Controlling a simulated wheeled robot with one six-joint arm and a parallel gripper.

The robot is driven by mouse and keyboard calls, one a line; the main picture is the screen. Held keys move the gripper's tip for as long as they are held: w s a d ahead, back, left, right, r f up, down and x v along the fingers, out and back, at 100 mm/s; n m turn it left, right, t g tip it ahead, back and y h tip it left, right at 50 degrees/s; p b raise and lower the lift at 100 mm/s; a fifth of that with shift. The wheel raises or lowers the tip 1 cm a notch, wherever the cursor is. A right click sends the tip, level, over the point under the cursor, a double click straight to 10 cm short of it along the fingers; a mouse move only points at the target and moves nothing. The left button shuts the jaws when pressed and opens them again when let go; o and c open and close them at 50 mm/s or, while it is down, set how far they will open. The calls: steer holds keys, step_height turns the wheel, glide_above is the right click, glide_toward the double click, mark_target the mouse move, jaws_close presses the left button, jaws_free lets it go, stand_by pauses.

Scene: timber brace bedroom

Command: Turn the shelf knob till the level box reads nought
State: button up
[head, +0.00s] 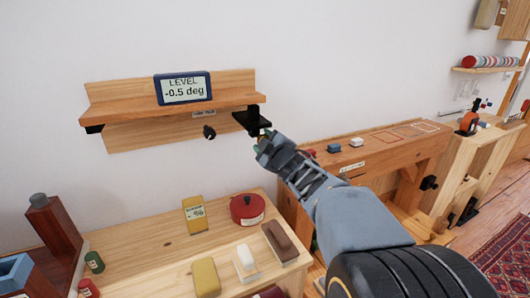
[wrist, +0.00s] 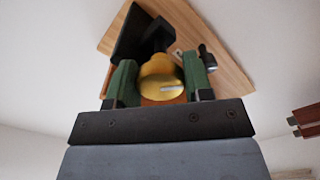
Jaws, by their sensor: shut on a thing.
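The wooden shelf (head: 160,113) is fixed to the wall in the head view. The level box (head: 182,88) stands on it and reads -0.5 deg. My gripper (head: 262,140) is at the black bracket (head: 252,121) under the shelf's right end. In the wrist view my gripper (wrist: 160,83) has its green fingers on both sides of a brass-coloured knob (wrist: 160,72), shut on it. The knob is mostly hidden by my gripper in the head view.
A dark knob (head: 209,132) sits on the wall board left of my gripper. Below is a wooden table (head: 150,262) with a red round tin (head: 247,209), yellow blocks and a brown brush-like block (head: 280,242). A wooden bench (head: 380,150) stands to the right.

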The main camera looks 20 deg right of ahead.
steer(key=n+b, duration=0.3)
steer(key=n, duration=0.1)
steer(key=shift+f, duration=0.15)
steer(key=shift+n+b, duration=0.65)
steer(key=shift+n, duration=0.85)
steer(key=shift+r, duration=0.2)
steer(key=o, duration=0.9)
steer(key=shift+s, duration=0.1)
